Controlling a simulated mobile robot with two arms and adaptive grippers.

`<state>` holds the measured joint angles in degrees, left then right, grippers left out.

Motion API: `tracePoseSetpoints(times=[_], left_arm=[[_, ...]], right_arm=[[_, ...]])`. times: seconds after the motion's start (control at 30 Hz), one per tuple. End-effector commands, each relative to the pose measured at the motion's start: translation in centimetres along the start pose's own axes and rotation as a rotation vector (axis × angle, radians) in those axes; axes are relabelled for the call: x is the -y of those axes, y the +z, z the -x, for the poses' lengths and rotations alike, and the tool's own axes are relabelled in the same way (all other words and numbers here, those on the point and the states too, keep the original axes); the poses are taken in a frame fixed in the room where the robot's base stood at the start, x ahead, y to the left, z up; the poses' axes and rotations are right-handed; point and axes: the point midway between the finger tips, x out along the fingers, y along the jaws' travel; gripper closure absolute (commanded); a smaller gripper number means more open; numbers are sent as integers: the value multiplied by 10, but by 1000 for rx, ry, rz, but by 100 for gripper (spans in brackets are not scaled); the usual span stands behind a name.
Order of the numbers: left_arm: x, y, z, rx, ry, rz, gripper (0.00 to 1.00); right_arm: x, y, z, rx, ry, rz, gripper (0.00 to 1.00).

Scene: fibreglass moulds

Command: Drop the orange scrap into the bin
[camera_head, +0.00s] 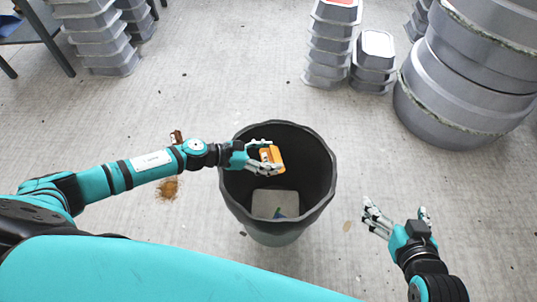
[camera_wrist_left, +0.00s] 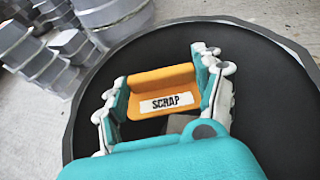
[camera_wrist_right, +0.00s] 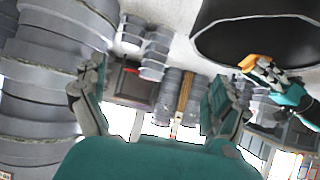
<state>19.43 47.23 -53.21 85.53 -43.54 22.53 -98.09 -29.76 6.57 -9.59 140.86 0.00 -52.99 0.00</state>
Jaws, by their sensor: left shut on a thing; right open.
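The orange scrap (camera_head: 272,157) is an orange piece with a white label reading SCRAP, clear in the left wrist view (camera_wrist_left: 160,84). My left gripper (camera_head: 264,157) is shut on it, with fingers on both sides. It holds the scrap over the opening of the bin (camera_head: 329,180), a round dark container standing on the floor. In the left wrist view the bin's rim (camera_wrist_left: 72,125) surrounds the scrap. A pale grey piece (camera_head: 268,203) shows at the bin's bottom. My right gripper (camera_head: 396,217) is open and empty, right of the bin.
Stacks of grey moulds (camera_head: 330,45) stand at the back, with more at the back left (camera_head: 102,40). Large round grey moulds (camera_head: 460,85) stand at the right. A brown stain (camera_head: 168,188) marks the floor left of the bin. The floor around the bin is mostly clear.

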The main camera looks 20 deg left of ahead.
Motion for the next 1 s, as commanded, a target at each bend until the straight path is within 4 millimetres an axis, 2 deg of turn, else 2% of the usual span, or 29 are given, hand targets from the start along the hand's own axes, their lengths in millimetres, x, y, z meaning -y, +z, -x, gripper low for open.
tracePoseSetpoints(times=[0.3,0.5,0.7,0.97,1.0], left_arm=[[0,-13,-6,0,0,0,61],[0,-17,-7,1,0,0,61],[0,-18,-8,1,0,0,61],[0,-18,-8,1,0,0,61],[0,-18,-8,1,0,0,26]], right_arm=[[7,-46,-4,-249,-15,1,1],[9,-66,0,-359,-21,0,1],[10,-75,2,-404,-24,0,1],[11,-76,2,-407,-24,-1,1],[11,-76,2,-407,-24,0,1]])
